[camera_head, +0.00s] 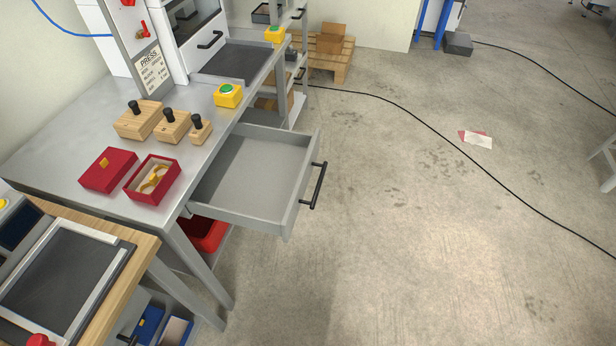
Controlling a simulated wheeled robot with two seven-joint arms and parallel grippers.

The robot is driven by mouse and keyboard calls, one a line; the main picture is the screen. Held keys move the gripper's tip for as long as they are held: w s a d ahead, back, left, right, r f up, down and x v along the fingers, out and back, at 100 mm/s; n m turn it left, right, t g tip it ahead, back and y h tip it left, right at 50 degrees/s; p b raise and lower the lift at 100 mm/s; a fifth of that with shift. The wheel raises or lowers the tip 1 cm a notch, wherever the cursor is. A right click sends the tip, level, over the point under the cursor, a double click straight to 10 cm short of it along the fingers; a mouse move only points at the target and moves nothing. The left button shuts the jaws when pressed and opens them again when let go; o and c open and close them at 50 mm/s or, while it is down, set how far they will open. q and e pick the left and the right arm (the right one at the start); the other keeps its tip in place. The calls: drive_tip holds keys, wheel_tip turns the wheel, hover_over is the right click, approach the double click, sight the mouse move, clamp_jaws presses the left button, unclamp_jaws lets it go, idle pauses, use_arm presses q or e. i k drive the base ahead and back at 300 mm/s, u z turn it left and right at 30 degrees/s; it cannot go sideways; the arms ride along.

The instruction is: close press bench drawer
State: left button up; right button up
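The press bench drawer (253,181) is pulled out from under the grey metal press bench (68,157). It is a grey open-top tray and looks empty. Its front panel (302,182) faces right and carries a black bar handle (314,186). The back end of the drawer is hidden under the bench top. Neither of my grippers shows in the head view.
On the bench stand wooden blocks with black knobs (138,121), a red box (153,179), its red lid (108,170) and a yellow box with a green button (228,95). A red bin (204,234) sits below.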

sight(258, 180)
drive_tip(key=u, duration=0.2)
drive_tip(key=k, duration=0.25)
drive_tip(key=u, duration=1.05)
drive_tip(key=k, duration=1.1)
drive_tip(key=u, duration=0.3)
drive_tip(key=i, duration=0.75)
drive_tip(key=z, duration=0.4)
